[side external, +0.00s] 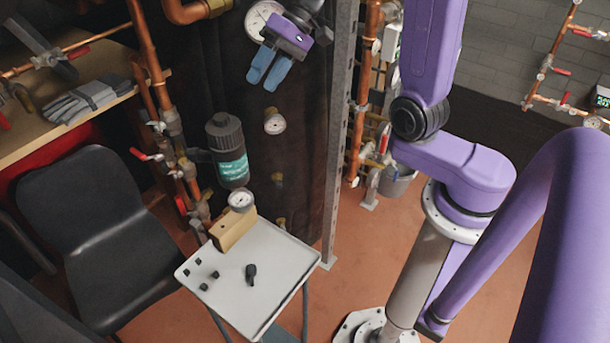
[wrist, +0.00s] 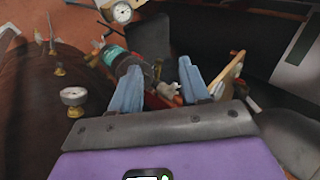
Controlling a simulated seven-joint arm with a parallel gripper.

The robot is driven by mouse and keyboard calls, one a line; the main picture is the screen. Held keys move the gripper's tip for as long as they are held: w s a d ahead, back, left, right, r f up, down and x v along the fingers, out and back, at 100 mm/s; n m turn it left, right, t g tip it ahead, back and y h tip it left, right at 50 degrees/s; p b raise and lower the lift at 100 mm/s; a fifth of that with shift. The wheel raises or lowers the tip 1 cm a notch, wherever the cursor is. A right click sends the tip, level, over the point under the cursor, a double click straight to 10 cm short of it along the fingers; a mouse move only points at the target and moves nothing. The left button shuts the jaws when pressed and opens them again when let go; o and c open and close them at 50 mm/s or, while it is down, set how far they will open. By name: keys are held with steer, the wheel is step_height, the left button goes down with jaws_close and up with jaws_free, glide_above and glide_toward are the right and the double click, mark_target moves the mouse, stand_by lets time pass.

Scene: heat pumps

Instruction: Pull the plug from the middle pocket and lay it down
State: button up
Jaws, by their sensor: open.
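A small black upright-looking piece (side external: 251,273), possibly the plug, is on the small pale table (side external: 273,303). A tan block (side external: 232,230) stands at the table's back edge, with a round gauge (side external: 241,200) at its top. I cannot make out pockets in the block or a plug in one. My gripper (side external: 264,82) is high above and behind the table, in front of the dark curtain-like wall. Its blue fingers are apart and empty. In the wrist view the open fingers (wrist: 160,70) have nothing between them, and the table top is not clearly seen.
Several small dark pieces (side external: 204,286) sit at the table's left. A grey bottle with a teal label (side external: 229,150) is behind it. Copper pipes (side external: 155,75) and a grey metal post (side external: 340,130) flank the wall. A black chair (side external: 105,235) stands left.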

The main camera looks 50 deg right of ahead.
steer(key=w+d+m+t+h, duration=0.3)
steer(key=d+m+t, duration=0.45)
steer(key=d, duration=0.95)
glide_toward(278, 181)
steer(key=shift+m, duration=0.25)
steer(key=shift+s+f+x, duration=0.15)
steer(key=shift+x, duration=1.25)
steer(key=shift+s+f+x, duration=0.1)
steer(key=shift+f+x, duration=0.05)
steer(key=shift+x, duration=1.25)
steer(key=shift+s+f+x, duration=0.15)
steer(key=shift+x, duration=1.25)
steer(key=c, duration=0.7)
steer(key=o, duration=1)
steer(key=shift+o, duration=0.2)
